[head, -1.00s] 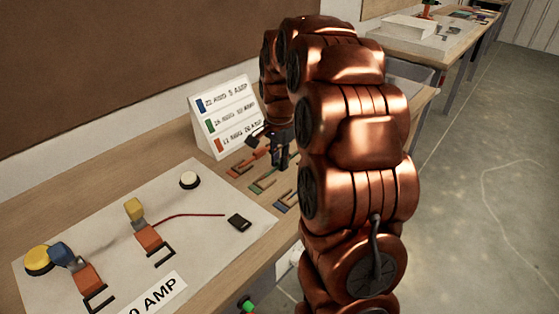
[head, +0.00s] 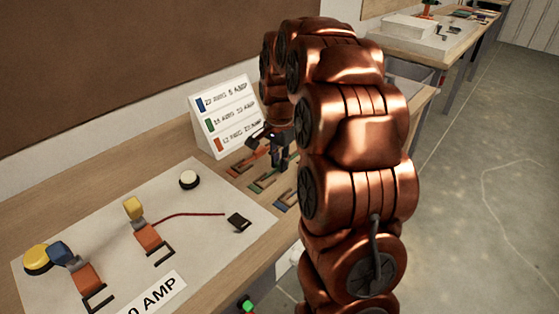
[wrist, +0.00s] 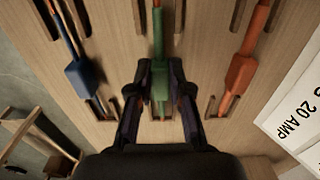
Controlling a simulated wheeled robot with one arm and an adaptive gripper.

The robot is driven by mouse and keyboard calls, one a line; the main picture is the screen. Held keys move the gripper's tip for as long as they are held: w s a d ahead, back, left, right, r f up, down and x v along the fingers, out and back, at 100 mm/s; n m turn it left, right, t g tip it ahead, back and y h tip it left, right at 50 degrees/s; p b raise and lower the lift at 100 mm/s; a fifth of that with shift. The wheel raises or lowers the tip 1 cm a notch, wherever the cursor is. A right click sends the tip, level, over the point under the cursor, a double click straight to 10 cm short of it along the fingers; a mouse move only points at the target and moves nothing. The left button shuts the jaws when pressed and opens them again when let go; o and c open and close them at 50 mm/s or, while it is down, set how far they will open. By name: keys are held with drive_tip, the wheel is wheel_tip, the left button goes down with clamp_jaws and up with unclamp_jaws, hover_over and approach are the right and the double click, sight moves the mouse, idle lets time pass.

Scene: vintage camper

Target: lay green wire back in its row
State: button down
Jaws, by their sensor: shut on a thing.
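My gripper (wrist: 160,75) is shut on the green wire (wrist: 158,50) in the wrist view, with a finger on each side of its thick green end. The green wire lies between the blue wire (wrist: 84,74) and the orange wire (wrist: 241,72), roughly in line with the middle row of dark holders. I cannot tell whether it touches the bench or hangs just above it. In the head view my gripper (head: 280,160) is low over the rows, in front of the sign, and partly hides them.
The sign (head: 226,117) with blue, green and orange lines stands behind the rows. A pale board (head: 205,250) with a red wire (head: 190,215), orange connectors and buttons lies to the left. My arm hides the bench to the right.

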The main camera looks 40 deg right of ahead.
drive_tip(key=shift+f, duration=0.35)
idle(0.3)
drive_tip(key=c, duration=1)
unclamp_jaws()
wheel_tip(320, 180, up, 12)
